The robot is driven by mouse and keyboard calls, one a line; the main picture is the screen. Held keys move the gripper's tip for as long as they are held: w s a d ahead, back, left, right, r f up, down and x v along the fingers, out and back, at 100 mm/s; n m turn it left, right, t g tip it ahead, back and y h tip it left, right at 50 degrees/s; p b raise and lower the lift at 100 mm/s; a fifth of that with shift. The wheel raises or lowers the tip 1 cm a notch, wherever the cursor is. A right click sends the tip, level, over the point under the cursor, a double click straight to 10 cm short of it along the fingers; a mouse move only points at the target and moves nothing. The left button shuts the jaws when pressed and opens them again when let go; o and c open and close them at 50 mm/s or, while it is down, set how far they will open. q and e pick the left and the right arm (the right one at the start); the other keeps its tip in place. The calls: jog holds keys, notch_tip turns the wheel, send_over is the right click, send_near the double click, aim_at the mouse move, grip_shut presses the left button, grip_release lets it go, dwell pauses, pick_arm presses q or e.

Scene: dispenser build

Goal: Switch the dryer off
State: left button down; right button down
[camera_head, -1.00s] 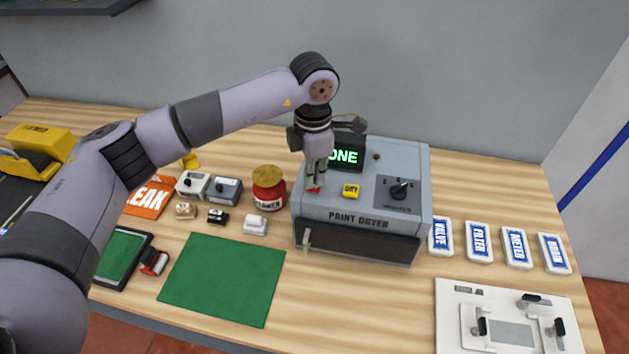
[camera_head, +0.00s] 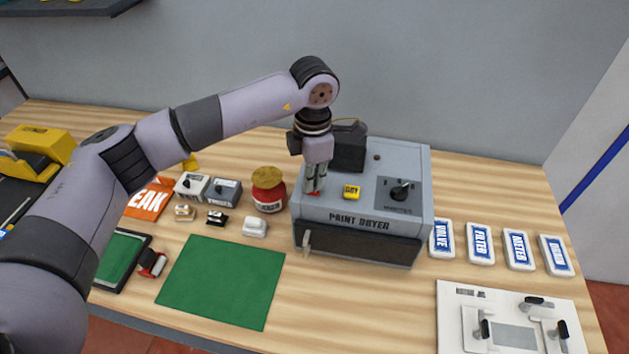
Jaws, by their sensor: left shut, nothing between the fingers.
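The paint dryer (camera_head: 315,212) is a grey box on the wooden table, with a dark front panel and a handle at its lower left. Its display (camera_head: 349,153) is dark and partly behind my gripper. A yellow button (camera_head: 351,192) and a black dial (camera_head: 399,190) are on its top. My left gripper (camera_head: 314,191) is shut and empty, pointing down at the top left of the dryer. A red piece (camera_head: 313,193) shows at its fingertips, mostly hidden; I cannot tell whether they touch it. My right gripper is not in view.
A red jar (camera_head: 268,190) stands close left of the dryer. Several small devices lie further left. A green mat (camera_head: 221,281) lies in front. Several blue-and-white labels (camera_head: 480,243) and a white board with clamps (camera_head: 450,310) are at the right.

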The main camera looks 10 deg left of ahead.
pick_arm(q)
jog(key=shift+r+p, duration=1.3)
jog(key=shift+r, duration=2.1)
jog(key=shift+f, duration=0.1)
